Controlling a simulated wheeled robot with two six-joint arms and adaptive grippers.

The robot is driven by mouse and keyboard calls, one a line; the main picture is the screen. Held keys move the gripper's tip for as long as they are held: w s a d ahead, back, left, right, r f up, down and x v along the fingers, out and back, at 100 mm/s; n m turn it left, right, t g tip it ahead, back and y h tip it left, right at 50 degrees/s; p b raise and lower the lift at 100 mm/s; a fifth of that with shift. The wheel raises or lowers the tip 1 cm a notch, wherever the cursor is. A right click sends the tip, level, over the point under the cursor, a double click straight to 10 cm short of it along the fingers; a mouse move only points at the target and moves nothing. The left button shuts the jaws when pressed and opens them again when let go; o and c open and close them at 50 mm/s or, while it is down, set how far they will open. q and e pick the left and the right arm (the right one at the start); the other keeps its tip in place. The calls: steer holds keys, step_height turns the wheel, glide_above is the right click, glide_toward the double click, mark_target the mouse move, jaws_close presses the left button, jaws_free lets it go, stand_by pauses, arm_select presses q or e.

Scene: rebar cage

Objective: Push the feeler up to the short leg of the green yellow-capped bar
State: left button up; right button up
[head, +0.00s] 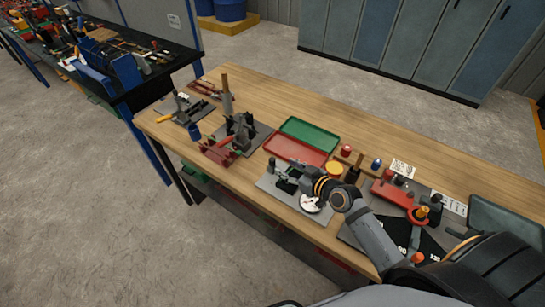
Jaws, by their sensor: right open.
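My right arm comes in from the lower right, and its gripper (289,178) is open over a grey plate (267,188) on the wooden bench. The gripper hides part of that plate. A round white dial-like part (311,203) sits on the plate, just right of the gripper. Dark green parts show beside the fingers, too small to tell apart. I cannot make out the feeler, or a green bar with a yellow cap and its short leg. My left gripper is not in view.
A red tray (295,149) and a green tray (310,134) lie behind the plate. Fixtures with upright posts (238,132) stand to the left. A red tool (393,194) and a black mat (425,240) are at right.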

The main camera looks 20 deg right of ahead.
mark_target(274, 160)
steer(key=x, duration=0.4)
steer(key=shift+w, duration=0.25)
steer(key=x, duration=0.3)
steer(key=p+x, duration=0.1)
steer(key=shift+w+d+f, duration=0.15)
steer(key=shift+w+f, duration=0.15)
steer(key=shift+f, duration=0.05)
steer(key=shift+w, duration=0.1)
steer(key=shift+f, duration=0.1)
steer(key=shift+c, duration=0.7)
steer(key=c, duration=0.7)
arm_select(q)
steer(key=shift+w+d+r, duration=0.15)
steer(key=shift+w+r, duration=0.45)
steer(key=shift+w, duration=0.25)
arm_select(e)
jaws_close()
